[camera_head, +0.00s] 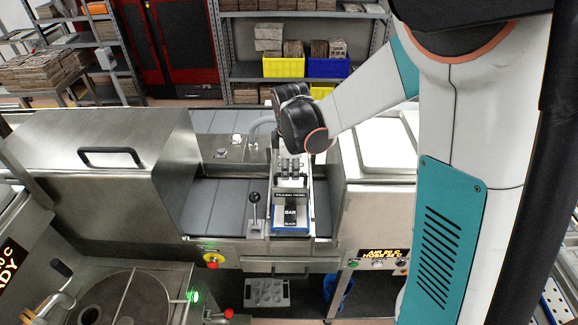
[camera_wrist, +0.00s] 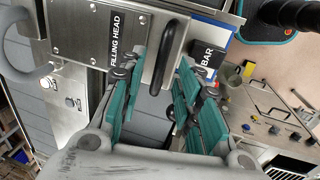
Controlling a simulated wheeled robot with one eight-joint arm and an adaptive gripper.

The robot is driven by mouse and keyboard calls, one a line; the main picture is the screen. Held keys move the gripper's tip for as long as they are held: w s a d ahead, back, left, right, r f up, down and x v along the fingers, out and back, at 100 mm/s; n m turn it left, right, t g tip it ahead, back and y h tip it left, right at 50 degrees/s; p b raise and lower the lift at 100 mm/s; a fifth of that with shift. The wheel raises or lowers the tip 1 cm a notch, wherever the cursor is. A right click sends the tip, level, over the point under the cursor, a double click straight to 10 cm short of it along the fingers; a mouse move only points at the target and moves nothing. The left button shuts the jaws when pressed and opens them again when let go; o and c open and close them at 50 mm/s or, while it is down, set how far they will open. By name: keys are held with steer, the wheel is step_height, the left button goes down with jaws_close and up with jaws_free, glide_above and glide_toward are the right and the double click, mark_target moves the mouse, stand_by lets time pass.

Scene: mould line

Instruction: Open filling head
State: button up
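The fingers look apart from the handle, though exact contact is hard to tell. In the head view my dark wrist hangs over the filling head and hides part of it.
A blue-edged "BAR" panel (camera_head: 290,216) sits in front of the filling head. A black-knobbed lever (camera_head: 254,198) stands to its left. A steel hood with a handle (camera_head: 111,157) is farther left. Grey conveyor plates (camera_head: 213,205) lie between. Pale covers (camera_head: 385,145) are at right.

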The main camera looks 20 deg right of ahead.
steer(key=shift+w+f, duration=0.1)
steer(key=shift+f, duration=0.75)
jaws_close()
